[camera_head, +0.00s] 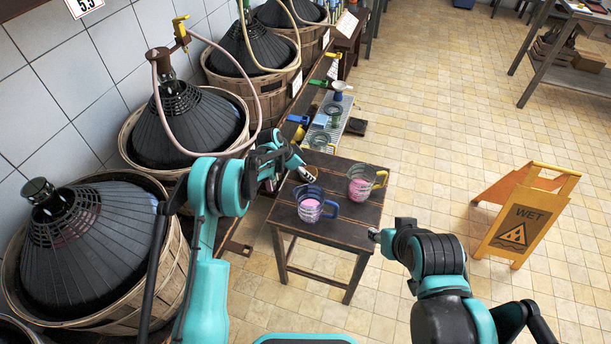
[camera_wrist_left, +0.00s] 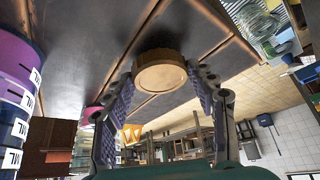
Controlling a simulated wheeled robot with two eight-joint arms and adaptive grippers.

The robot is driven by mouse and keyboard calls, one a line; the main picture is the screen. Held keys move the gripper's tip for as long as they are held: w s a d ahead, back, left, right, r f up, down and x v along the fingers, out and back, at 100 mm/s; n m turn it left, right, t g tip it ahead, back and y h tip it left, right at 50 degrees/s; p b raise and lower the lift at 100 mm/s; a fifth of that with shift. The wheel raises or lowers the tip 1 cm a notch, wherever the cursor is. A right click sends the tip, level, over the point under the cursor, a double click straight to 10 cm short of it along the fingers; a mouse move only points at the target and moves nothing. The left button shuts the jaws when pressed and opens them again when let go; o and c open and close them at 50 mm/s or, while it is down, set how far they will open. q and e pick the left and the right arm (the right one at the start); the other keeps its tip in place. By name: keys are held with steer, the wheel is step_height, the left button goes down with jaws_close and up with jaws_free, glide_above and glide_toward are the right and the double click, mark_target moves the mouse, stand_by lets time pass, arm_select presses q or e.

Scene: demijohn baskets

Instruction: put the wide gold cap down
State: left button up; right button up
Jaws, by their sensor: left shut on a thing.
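The wide gold cap (camera_wrist_left: 160,72) is round and sits between the two fingers of my left gripper (camera_wrist_left: 158,88) in the left wrist view. The fingers are shut on its sides. The dark wooden table top (camera_wrist_left: 85,40) is close behind the cap; I cannot tell whether they touch. In the head view my left gripper (camera_head: 305,172) is over the table's back left corner (camera_head: 318,160), and the cap is hard to make out there. My right gripper (camera_head: 376,236) is off the table's front right side, too small to tell its jaws.
A blue-handled measuring jug (camera_head: 312,206) and a yellow-handled jug (camera_head: 360,184), both with pink contents, stand on the table. Basketed demijohns (camera_head: 190,125) line the left wall. A yellow wet-floor sign (camera_head: 522,222) stands right. The table's front is bare.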

arm_select(q)
steer(key=shift+f, duration=0.5)
steer(key=shift+f, duration=0.2)
steer(key=o, duration=1.3)
